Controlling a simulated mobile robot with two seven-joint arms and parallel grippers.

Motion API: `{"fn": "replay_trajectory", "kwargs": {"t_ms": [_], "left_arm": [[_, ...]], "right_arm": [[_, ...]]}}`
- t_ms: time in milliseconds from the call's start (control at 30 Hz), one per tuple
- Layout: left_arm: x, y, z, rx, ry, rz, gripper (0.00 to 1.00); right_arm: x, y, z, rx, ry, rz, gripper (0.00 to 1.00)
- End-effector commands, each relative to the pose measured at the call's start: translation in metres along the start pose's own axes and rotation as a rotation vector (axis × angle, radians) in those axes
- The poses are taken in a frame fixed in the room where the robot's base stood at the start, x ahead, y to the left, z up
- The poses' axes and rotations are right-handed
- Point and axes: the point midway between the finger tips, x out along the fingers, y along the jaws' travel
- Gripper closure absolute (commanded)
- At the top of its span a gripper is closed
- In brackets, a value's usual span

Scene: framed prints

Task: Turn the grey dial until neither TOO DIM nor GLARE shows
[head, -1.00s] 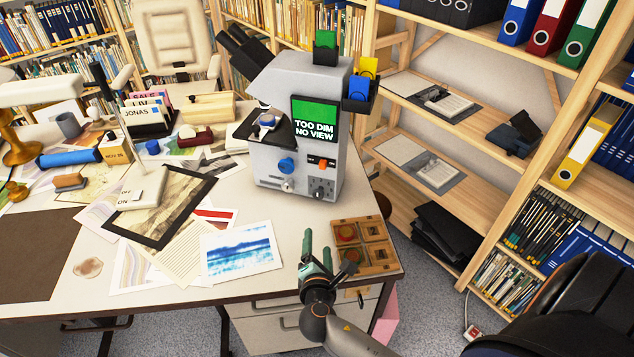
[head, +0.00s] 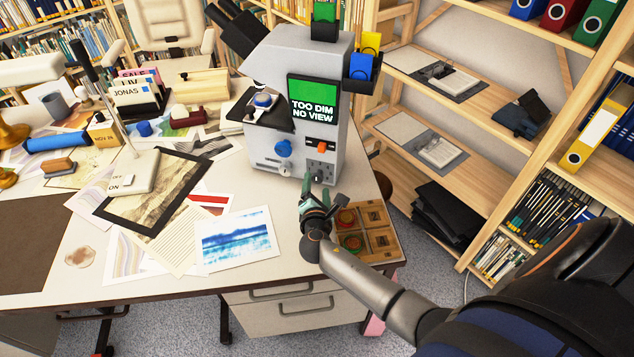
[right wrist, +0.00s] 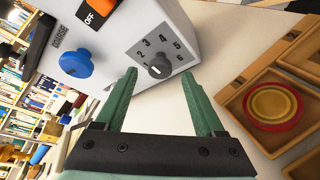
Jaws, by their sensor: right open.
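The grey instrument (head: 300,110) stands on the desk, and its screen (head: 312,103) reads TOO DIM, NO VIEW under a green field. The grey dial (right wrist: 158,68) sits on a dark plate with numbers around it; it also shows low on the instrument's front in the head view (head: 319,176). My right gripper (head: 316,191) is open just in front of the dial. In the right wrist view the green fingers (right wrist: 160,78) are spread, with the dial between their tips in the picture; I see no contact. My left gripper is out of view.
A blue knob (right wrist: 76,64) and an orange switch (right wrist: 102,7) marked OFF sit beside the dial plate. A wooden tray (head: 378,230) with round pieces stands at the desk's right corner, close to my gripper. Prints (head: 236,240) lie in front.

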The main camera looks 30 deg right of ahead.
Motion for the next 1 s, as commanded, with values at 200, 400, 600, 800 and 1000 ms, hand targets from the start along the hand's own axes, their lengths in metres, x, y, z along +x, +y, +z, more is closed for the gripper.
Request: {"fn": "replay_trajectory", "kwargs": {"t_ms": [200,400,600,800,1000], "left_arm": [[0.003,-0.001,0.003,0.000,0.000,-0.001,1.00],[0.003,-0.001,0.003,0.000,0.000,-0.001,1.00],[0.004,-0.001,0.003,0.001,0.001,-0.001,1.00],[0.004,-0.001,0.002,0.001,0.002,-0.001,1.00],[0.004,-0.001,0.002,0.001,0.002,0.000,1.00]], "right_arm": [[0.023,0.000,0.000,0.001,-0.001,0.000,0.29],[0.027,0.000,0.000,0.001,0.000,0.000,0.29],[0.027,0.000,0.000,0.001,0.000,0.000,0.31],[0.027,0.000,0.000,0.001,0.000,0.000,0.54],[0.027,0.000,0.000,0.001,0.000,0.000,0.76]]}}
